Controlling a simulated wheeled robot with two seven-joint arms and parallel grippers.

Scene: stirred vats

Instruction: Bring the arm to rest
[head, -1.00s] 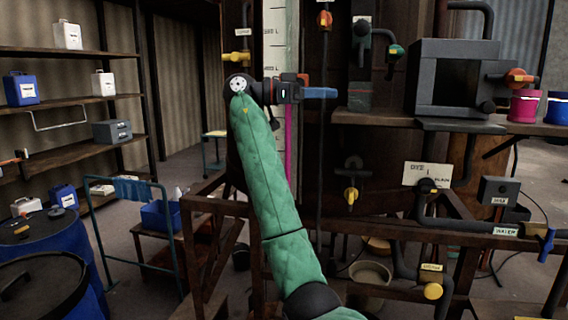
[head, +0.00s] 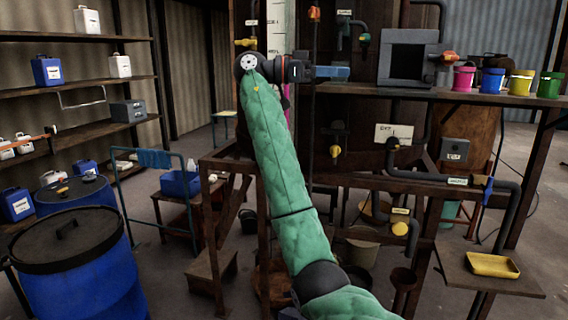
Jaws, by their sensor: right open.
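My right arm, in a green quilted sleeve, reaches up from the bottom right of the head view. Its right gripper (head: 333,73) is at the upper middle, pointing right, with blue fingers. It is open, and I see nothing between its fingers. It hangs in front of the dark wooden vat and its scale board, left of the grey open-fronted box (head: 410,60). From this angle I cannot tell whether it touches anything. My left gripper is not in view.
A shelf with colored pots, such as the pink pot (head: 464,79), runs to the right. A yellow tray (head: 492,265) lies at the lower right. Blue drums (head: 84,275) stand at the left.

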